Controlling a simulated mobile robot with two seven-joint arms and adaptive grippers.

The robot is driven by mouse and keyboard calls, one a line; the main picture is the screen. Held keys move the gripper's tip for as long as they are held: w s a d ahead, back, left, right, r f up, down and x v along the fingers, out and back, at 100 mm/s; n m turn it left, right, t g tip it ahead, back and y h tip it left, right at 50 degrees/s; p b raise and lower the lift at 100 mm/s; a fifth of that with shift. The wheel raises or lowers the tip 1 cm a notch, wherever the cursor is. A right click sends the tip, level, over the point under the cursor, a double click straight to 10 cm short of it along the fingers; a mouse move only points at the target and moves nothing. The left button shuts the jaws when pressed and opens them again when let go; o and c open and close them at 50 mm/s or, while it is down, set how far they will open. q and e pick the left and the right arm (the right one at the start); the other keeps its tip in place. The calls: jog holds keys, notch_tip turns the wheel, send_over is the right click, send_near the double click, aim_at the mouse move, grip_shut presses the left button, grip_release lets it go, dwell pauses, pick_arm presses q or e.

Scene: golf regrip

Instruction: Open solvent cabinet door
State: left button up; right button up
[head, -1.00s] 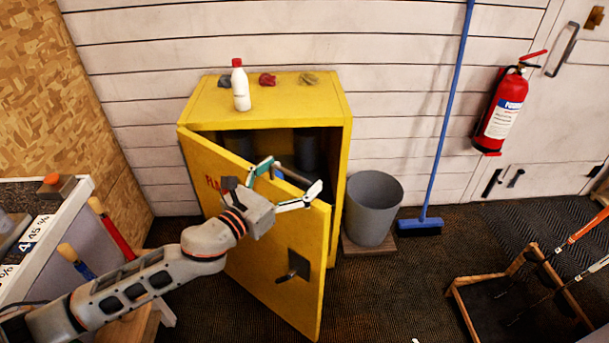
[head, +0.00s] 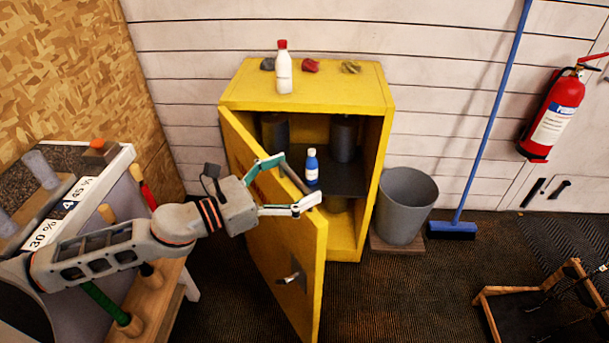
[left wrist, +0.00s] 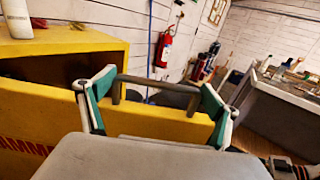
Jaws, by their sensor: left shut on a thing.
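The yellow solvent cabinet (head: 305,100) stands against the white wall. Its door (head: 290,235) is swung well open towards me, with a dark latch handle (head: 290,278) low on its front. My left gripper (head: 299,181) is at the door's upper edge. Its two green-and-white fingers are shut on a grey bar (left wrist: 155,82) that spans between them on short posts at the yellow door. Inside the cabinet are a blue bottle (head: 312,167) with a white label and dark cans (head: 343,138). My right gripper is not in view.
A white bottle with a red cap (head: 284,70) and crumpled cloths (head: 310,66) lie on the cabinet top. A grey bin (head: 405,205), blue broom (head: 455,229) and red extinguisher (head: 555,115) stand to the right. A bench with clubs (head: 95,200) is at the left.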

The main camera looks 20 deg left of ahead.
pick_arm(q)
jog(key=shift+s+a, duration=0.15)
jog(key=shift+s, duration=0.15)
jog(key=o, duration=1.3)
jog(key=shift+o, duration=0.2)
notch_tip(320, 180, up, 10)
